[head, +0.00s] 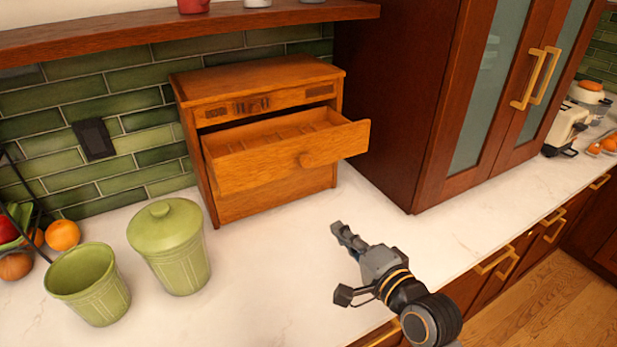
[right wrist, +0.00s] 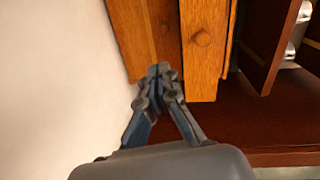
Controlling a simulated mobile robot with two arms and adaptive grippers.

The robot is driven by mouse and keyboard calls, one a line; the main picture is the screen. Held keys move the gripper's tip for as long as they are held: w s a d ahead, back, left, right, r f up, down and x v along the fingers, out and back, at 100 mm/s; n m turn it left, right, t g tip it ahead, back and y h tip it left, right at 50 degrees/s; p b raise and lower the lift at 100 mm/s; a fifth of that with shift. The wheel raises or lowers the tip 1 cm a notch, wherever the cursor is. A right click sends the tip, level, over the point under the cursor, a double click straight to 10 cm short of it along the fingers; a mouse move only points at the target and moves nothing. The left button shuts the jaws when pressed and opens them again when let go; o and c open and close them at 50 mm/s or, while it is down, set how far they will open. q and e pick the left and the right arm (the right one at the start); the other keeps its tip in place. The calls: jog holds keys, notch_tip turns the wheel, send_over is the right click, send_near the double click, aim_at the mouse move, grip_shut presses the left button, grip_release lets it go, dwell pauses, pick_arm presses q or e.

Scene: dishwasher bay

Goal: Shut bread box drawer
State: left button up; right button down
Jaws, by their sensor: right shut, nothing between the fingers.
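The wooden bread box (head: 255,207) stands on the white counter against the green tile wall. The drawer looks empty apart from slats or grooves inside. My right gripper (head: 338,229) is shut and empty, in front of the box and below the drawer, not touching it. My left gripper is not in view.
A lidded green canister (head: 170,245) and an open green canister (head: 90,285) stand left of the box. A fruit rack with an orange (head: 62,235) is at the far left. A tall cabinet (head: 400,110) stands close on the right. The counter in front of the box is clear.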

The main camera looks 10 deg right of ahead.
notch_tip(320, 180, up, 3)
jog(key=w+m+t, duration=0.1)
jog(key=m+t, duration=0.1)
jog(key=p, duration=0.4)
send_near(301, 171)
jog(key=x, duration=0.6)
jog(key=shift+r, duration=0.15)
jog(key=shift+w+a, duration=0.15)
jog(key=shift+w, duration=0.35)
